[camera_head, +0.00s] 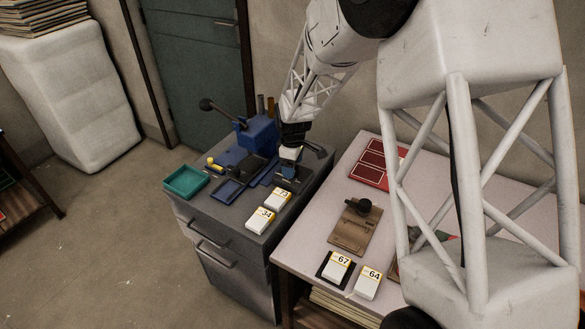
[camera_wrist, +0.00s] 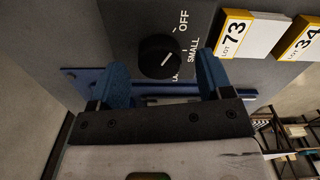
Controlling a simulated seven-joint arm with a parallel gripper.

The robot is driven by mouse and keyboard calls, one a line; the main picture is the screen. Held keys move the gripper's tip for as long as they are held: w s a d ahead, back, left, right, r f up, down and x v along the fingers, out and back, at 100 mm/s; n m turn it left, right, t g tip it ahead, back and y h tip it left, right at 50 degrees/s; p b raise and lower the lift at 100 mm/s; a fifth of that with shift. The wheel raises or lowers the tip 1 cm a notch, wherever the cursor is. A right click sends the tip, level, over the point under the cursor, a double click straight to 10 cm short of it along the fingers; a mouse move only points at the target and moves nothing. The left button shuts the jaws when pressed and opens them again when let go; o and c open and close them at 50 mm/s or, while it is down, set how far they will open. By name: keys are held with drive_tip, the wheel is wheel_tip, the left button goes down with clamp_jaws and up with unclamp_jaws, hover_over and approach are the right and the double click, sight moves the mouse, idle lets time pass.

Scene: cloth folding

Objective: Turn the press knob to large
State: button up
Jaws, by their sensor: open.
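The press knob (camera_wrist: 158,57) is round and black with a white pointer line, on a dark panel (camera_wrist: 118,22) in the wrist view. The pointer line slants to the upper right, near the start of SMALL. My gripper (camera_wrist: 164,72) is open and empty, its blue fingers on either side of the knob's near edge; I cannot tell whether they touch it. In the head view my gripper (camera_head: 290,153) is low over the panel, hiding the knob. The blue press (camera_head: 262,132) stands behind.
Lot cards 73 (camera_head: 278,199) and 34 (camera_head: 260,220) lie in front of the panel on the grey cabinet (camera_head: 224,217). A green tray (camera_head: 186,181) is at its left corner.

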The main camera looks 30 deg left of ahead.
drive_tip(key=shift+f, duration=0.75)
drive_tip(key=shift+c, duration=0.5)
drive_tip(key=c, duration=0.8)
drive_tip(key=shift+c, duration=0.2)
